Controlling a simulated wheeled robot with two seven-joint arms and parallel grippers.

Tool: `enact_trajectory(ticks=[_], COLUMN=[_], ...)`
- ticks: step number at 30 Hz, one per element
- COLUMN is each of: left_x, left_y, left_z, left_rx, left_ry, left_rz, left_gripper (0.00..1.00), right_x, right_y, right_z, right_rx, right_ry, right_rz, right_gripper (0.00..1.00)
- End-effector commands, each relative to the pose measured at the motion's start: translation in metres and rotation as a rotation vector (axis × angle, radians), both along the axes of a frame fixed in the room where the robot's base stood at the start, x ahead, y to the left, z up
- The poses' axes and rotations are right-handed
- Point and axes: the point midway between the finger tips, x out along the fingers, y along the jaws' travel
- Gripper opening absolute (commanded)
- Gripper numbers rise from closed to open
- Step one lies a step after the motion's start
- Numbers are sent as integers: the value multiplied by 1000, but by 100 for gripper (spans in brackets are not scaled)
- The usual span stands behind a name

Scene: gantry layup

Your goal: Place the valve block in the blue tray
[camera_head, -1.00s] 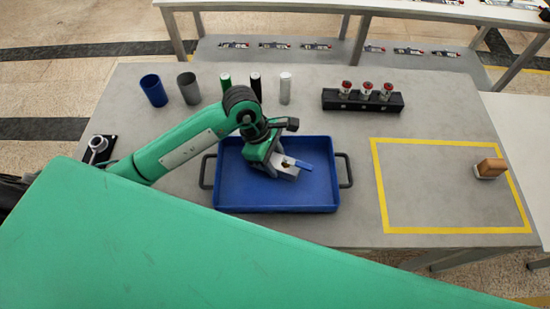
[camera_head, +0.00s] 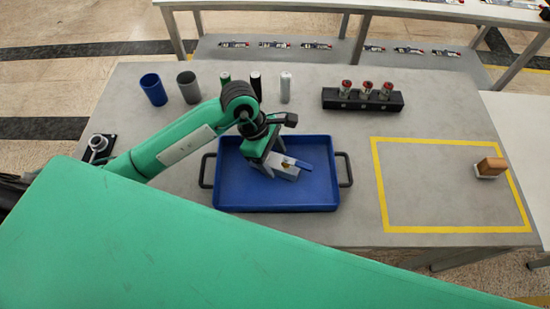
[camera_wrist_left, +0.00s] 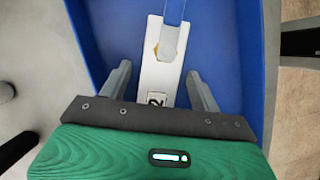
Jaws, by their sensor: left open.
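The valve block, a pale block with a brass-coloured fitting and a blue lever handle (camera_head: 285,172), is in the blue tray (camera_head: 232,192). It lies on the tray floor, right of the tray's middle. My left gripper (camera_head: 268,171) is over the tray at the block's near-left end. In the left wrist view the valve block (camera_wrist_left: 158,75) runs away from between the two fingers. The fingers are spread, with a gap on each side of the block. The gripper hides the block's near end in part. My right gripper is not in view.
A yellow-taped rectangle (camera_head: 456,229) lies at the right, with a brown-topped brush-like item (camera_head: 489,168) at its right edge. A blue cup (camera_head: 153,90), a grey cup (camera_head: 188,87), several cylinders and a black rack (camera_head: 362,100) stand behind the tray. The tray has dark side handles.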

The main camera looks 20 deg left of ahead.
Motion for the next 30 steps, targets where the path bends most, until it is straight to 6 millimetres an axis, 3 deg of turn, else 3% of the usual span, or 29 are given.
enact_trajectory(ticks=[9, 15, 30], left_x=[3, 3, 2], left_y=[27, 38, 42], left_z=[62, 90, 100], left_rx=[3, 2, 0], left_ry=[-6, -3, 0], left_rz=[0, 0, 0], left_gripper=[63, 63, 63], right_x=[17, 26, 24], right_y=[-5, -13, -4], right_z=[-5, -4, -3], right_rx=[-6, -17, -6], right_ry=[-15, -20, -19], right_rz=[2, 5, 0], right_gripper=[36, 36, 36])
